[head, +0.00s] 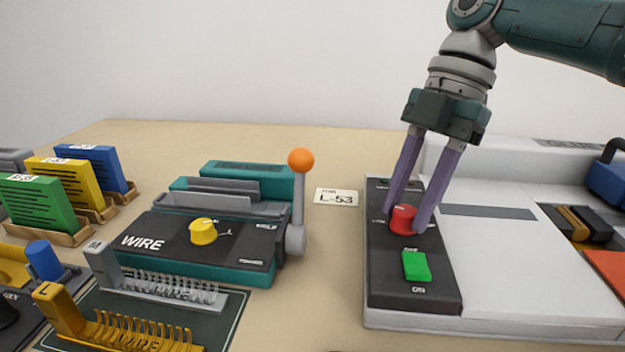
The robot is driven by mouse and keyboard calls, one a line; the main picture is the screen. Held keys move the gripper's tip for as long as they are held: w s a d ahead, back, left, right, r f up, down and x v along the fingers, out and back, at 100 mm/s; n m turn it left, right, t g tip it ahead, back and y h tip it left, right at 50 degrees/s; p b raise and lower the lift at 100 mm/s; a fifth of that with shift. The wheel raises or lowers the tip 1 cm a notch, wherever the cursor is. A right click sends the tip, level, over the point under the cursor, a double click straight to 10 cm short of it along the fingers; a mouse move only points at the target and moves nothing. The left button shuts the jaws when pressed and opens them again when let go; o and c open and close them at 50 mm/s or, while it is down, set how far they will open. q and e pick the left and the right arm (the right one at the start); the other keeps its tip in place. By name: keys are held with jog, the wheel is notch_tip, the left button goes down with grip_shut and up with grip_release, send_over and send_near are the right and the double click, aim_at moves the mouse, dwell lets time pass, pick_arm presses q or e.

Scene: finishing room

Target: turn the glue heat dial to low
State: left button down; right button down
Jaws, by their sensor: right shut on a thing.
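The red dial (403,218) sits on the black control panel (413,290) at the left side of a white machine (500,270). My right gripper (404,219) comes down from above with its two purple fingers on either side of the red dial, shut on it. The fingers hide parts of the dial and some of the panel lettering, so I cannot tell which mark the dial points to. A green switch (416,266) lies below the dial on the same panel. My left gripper is not in view.
A wire binding machine (150,240) with a yellow knob (203,232) and an orange-tipped lever (300,160) stands to the left. A card marked L-53 (337,197) lies between the machines. Booklets (90,170) and wire combs (150,330) fill the far left.

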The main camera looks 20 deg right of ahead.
jog(key=shift+f, duration=0.1)
jog(key=c, duration=0.5)
grip_release()
jog(key=shift+r, duration=0.2)
jog(key=s+v, duration=0.1)
jog(key=v, duration=0.8)
jog(key=shift+w+d+r, duration=0.15)
jog(key=shift+w+r, duration=0.15)
jog(key=shift+w, duration=0.2)
